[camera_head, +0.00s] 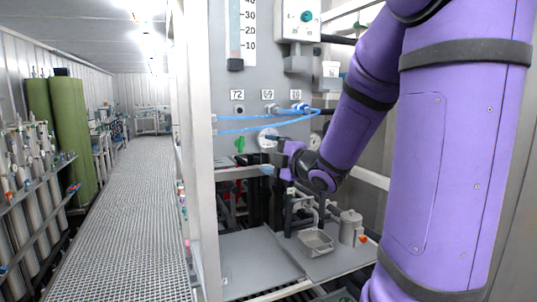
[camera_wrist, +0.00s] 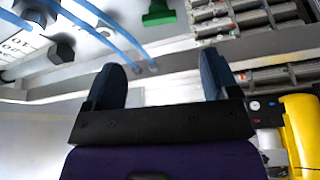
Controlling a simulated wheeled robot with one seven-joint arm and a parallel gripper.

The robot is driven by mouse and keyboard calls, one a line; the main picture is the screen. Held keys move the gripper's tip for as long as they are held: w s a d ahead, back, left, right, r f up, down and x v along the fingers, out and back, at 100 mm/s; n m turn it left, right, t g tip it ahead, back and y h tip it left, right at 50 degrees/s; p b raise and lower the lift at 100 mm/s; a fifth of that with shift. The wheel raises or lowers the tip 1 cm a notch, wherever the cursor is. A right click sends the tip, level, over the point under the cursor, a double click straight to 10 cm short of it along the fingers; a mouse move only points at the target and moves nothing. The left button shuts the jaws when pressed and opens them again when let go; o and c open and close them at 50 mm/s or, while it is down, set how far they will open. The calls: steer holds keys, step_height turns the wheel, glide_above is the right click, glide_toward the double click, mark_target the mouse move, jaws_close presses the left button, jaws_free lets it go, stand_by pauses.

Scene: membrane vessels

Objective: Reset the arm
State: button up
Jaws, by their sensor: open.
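My gripper (camera_head: 270,154) is at the end of my purple arm, in front of the grey panel (camera_head: 255,65) in the head view. It is near a round gauge (camera_head: 266,138) and just below blue hoses (camera_head: 262,122). In the wrist view my gripper (camera_wrist: 170,80) shows two dark blue fingers spread apart with nothing between them. A green handle (camera_wrist: 158,14) and blue hoses (camera_wrist: 108,22) lie beyond the fingers. I cannot tell whether the fingers touch anything.
A grey shelf (camera_head: 248,262) below holds a metal tray (camera_head: 316,242) and a lidded metal canister (camera_head: 350,228). A white post (camera_head: 201,130) stands left of the panel. A clear grated walkway (camera_head: 125,220) runs along the left, beside green cylinders (camera_head: 70,135). Something yellow (camera_wrist: 302,130) shows in the wrist view.

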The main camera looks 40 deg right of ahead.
stand_by(0.4)
steer(key=s+a+f+m+g+h, duration=0.1)
steer(key=s+a+m+g, duration=0.5)
steer(key=s, duration=0.5)
steer(key=s+a+f+m+g+h, duration=0.1)
steer(key=s+a+f+m+g, duration=0.1)
steer(key=s+a+m+g, duration=0.5)
steer(key=s+a+m, duration=0.4)
steer(key=shift+s+m, duration=0.3)
steer(key=shift+s, duration=0.1)
